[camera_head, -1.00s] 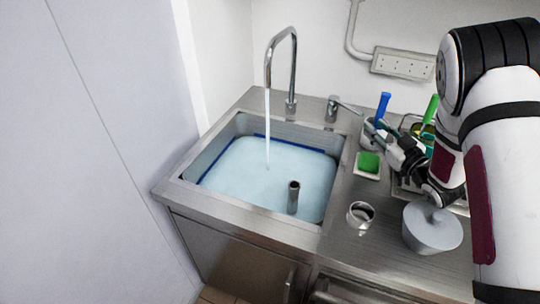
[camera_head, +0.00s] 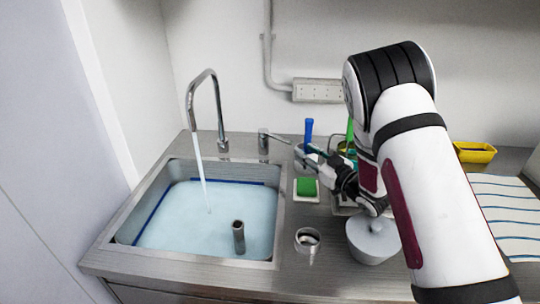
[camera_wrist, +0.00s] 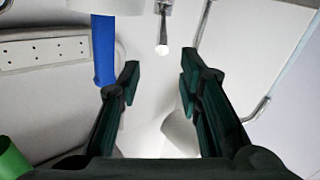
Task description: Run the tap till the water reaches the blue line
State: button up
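The steel sink (camera_head: 125,256) holds pale blue water (camera_head: 185,222). A stream runs from the tall curved tap (camera_head: 218,110) into it. The blue line (camera_head: 150,217) shows along the left and back walls; the water surface lies very close to it, and I cannot tell whether it touches. The tap lever (camera_head: 264,141) stands right of the spout, its handle pointing right; in the wrist view a metal rod with a pale tip, likely this handle (camera_wrist: 162,48), lies ahead between the fingers. My gripper (camera_head: 303,154) is open and empty, just right of the handle; its fingers (camera_wrist: 158,78) are well apart.
A standpipe (camera_head: 239,238) rises from the water. A green sponge (camera_head: 307,187) on a dish, a metal ring (camera_head: 307,241) and a grey bowl-like item (camera_head: 372,246) sit on the counter. A blue-handled tool (camera_head: 308,131) stands close behind my gripper. A yellow tray (camera_head: 474,152) is at right.

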aim_at(290, 143)
jog(key=m+b, duration=0.1)
jog(key=b, duration=0.1)
jog(key=m+b, duration=0.1)
jog(key=b, duration=0.2)
jog(key=m+b, duration=0.2)
jog(key=shift+w+a+f+t+h, duration=0.25)
jog(key=shift+w+f+t+h, duration=0.05)
jog(key=shift+w+h, duration=0.1)
jog(key=shift+s+a+r+m+b, duration=0.1)
jog(key=shift+s+a+m+b, duration=0.2)
jog(key=shift+b, duration=0.55)
jog(key=shift+x, duration=3.65)
grip_shut()
